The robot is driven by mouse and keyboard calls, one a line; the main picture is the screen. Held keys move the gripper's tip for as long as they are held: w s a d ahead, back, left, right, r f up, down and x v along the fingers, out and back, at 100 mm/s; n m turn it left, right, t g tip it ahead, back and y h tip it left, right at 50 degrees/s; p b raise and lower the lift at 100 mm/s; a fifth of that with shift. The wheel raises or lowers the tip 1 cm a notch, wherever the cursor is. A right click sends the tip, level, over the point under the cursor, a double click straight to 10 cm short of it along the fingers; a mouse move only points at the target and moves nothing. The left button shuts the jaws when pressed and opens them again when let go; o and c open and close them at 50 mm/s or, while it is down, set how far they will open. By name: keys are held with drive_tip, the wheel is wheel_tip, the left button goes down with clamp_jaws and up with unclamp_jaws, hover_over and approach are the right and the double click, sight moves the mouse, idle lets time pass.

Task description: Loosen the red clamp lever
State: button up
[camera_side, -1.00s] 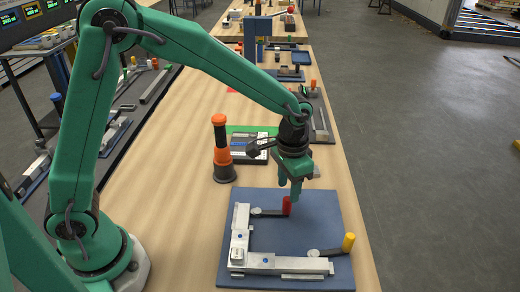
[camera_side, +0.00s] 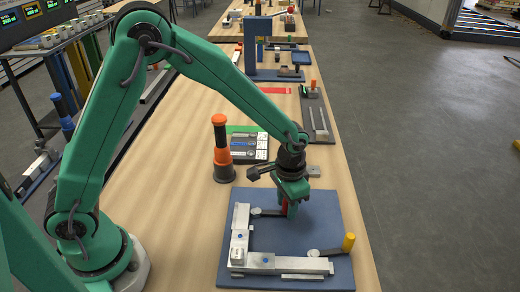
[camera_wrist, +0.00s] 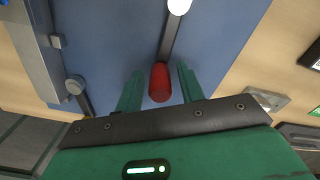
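The red clamp lever's upright handle (camera_side: 285,207) stands at the end of a dark bar on the blue plate (camera_side: 312,222), with a round pale pivot (camera_side: 257,211) at its left end. My gripper (camera_side: 290,210) is down at the handle and partly hides it in the side view. In the wrist view the red handle (camera_wrist: 160,82) lies between the two green fingers of my gripper (camera_wrist: 160,75). A narrow gap shows on each side of it, so the gripper looks open around the handle.
A second lever with a yellow handle (camera_side: 349,242) stands at the plate's front right. A metal L-shaped frame (camera_side: 264,262) lies on the plate. An orange and black cylinder (camera_side: 221,150) stands behind left, beside a tray (camera_side: 249,147). Bare table lies to the left.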

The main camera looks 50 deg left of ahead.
clamp_jaws()
drive_tip(key=shift+w+a+n, duration=0.15)
drive_tip(key=shift+n, duration=0.15)
drive_tip(key=n, duration=0.1)
drive_tip(key=w+a+n, duration=0.1)
drive_tip(key=n, duration=0.1)
drive_tip(key=shift+a, duration=0.3)
drive_tip(key=a+n, duration=0.1)
drive_tip(key=w+a+n, duration=0.1)
drive_tip(key=n, duration=0.1)
drive_tip(key=shift+a+n, duration=0.1)
drive_tip(key=shift+n, duration=0.2)
drive_tip(key=a+n, duration=0.1)
drive_tip(key=n, duration=0.1)
drive_tip(key=a+n, duration=0.2)
drive_tip(key=shift+s+n, duration=0.15)
drive_tip(key=shift+n, duration=0.15)
drive_tip(key=shift+s+a+n, duration=0.3)
drive_tip(key=shift+a+n, duration=0.35)
drive_tip(key=shift+n, duration=0.4)
drive_tip(key=shift+s+a+n, duration=0.25)
drive_tip(key=shift+a+n, duration=0.35)
drive_tip(key=shift+n, duration=0.45)
drive_tip(key=shift+o, duration=1)
unclamp_jaws()
